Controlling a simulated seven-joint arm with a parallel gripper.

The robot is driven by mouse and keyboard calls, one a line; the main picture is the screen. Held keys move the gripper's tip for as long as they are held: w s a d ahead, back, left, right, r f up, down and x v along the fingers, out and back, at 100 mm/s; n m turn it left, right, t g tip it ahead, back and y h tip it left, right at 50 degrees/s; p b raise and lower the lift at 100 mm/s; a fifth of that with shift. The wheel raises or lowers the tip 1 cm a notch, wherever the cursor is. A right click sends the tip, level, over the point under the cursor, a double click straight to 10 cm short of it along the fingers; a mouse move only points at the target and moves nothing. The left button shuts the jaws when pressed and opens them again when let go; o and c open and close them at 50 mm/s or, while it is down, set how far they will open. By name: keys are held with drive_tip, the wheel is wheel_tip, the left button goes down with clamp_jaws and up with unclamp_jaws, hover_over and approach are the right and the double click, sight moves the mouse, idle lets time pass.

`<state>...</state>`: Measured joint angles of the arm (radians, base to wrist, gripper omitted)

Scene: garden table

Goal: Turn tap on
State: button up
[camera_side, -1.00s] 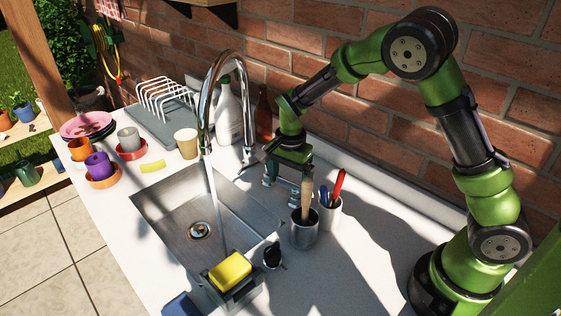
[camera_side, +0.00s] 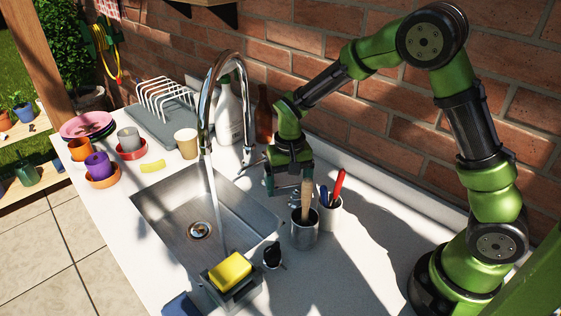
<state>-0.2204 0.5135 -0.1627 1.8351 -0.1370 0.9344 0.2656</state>
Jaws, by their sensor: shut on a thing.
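The chrome tap (camera_side: 205,92) arches over the steel sink (camera_side: 176,222) from its foot on the counter. A thin stream of water (camera_side: 213,190) falls from its spout into the sink. My gripper (camera_side: 287,185) is low over the counter, right of the tap's foot, at the place of the tap handle. It is shut on what seems to be the tap handle, which the fingers mostly hide. The right finger overlaps the top of a wooden-handled brush (camera_side: 306,200) in the view.
A yellow sponge (camera_side: 230,269) sits at the sink's front edge. Bottles (camera_side: 229,115) stand by the wall. Crockery is at the left. The right counter is mostly clear.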

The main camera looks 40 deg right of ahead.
drive_tip(key=shift+s+a+n, duration=0.1)
drive_tip(key=shift+n, duration=0.4)
drive_tip(key=o, duration=0.8)
drive_tip(key=shift+r, duration=0.15)
